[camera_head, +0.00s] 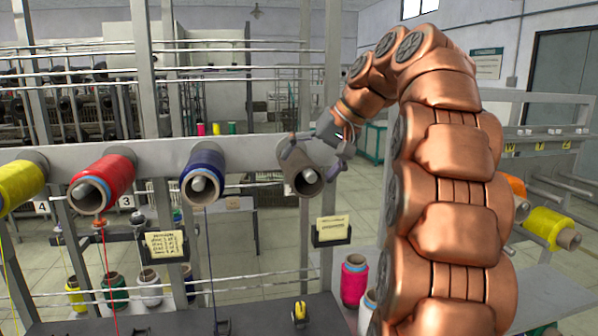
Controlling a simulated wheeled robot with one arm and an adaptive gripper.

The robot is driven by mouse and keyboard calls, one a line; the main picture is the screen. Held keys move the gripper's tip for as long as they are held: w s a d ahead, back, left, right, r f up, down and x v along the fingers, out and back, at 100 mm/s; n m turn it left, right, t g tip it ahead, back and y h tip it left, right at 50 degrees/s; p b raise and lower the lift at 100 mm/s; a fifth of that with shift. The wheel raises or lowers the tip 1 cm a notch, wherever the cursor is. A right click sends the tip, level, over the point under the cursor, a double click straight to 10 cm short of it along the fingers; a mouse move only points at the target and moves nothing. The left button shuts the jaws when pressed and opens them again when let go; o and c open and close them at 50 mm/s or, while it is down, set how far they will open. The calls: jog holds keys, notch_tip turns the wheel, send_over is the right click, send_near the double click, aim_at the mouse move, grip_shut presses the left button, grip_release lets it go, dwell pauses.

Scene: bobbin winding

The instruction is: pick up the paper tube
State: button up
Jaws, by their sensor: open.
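The paper tube (308,183) is a bare grey-brown cylinder on a spindle of the grey rail, right of the blue bobbin. Its open end faces me. My gripper (315,157) is open at the upper part of the tube, with fingers near its top left and top right sides. I cannot tell whether the fingers touch it. My copper-coloured arm comes in from the right and hides what lies behind it.
A blue bobbin (204,172), a red bobbin (103,182) and a yellow bobbin (20,185) hang on the same rail (247,157) to the left. A card holder (332,231) hangs below the tube. A dark tabletop (262,318) lies below, with thread cones around it.

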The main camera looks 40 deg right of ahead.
jog(key=shift+x, duration=1.35)
jog(key=c, duration=1.3)
